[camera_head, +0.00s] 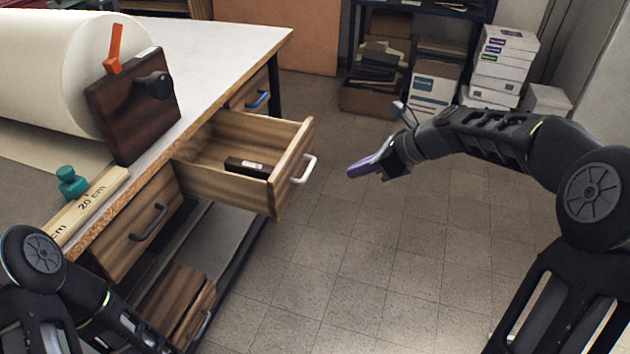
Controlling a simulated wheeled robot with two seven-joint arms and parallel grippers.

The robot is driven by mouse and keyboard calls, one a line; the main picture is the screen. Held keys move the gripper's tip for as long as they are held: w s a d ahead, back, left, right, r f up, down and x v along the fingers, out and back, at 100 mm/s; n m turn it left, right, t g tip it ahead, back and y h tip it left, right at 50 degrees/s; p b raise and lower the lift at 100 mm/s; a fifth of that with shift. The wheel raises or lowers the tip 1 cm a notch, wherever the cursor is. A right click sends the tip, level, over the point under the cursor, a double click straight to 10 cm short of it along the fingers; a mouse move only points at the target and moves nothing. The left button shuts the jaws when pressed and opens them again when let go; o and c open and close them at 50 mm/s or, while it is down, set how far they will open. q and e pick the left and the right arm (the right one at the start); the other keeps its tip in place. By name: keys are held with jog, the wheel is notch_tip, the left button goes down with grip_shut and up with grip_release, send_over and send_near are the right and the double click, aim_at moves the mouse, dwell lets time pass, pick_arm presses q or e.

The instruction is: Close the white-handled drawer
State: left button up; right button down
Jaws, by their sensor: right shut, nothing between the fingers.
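The wooden drawer (229,186) with a white handle (303,170) stands pulled out from the workbench, well open. A dark block with a pale label (246,167) lies inside it. My right gripper (362,168) is shut and empty, out in the air to the right of the white handle and apart from it. My left arm comes in at the lower left, but its gripper is out of the picture.
The workbench top (218,42) carries a large paper roll (45,70), a dark wooden block, a teal weight (71,182) and a ruler (90,207). Drawers with a black handle (150,222) and a blue handle (258,99) are shut. The floor right of the drawer is clear.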

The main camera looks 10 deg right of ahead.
jog(key=w+a+r+b+x, duration=0.1)
jog(key=x, duration=1.2)
jog(key=shift+w+a, duration=0.15)
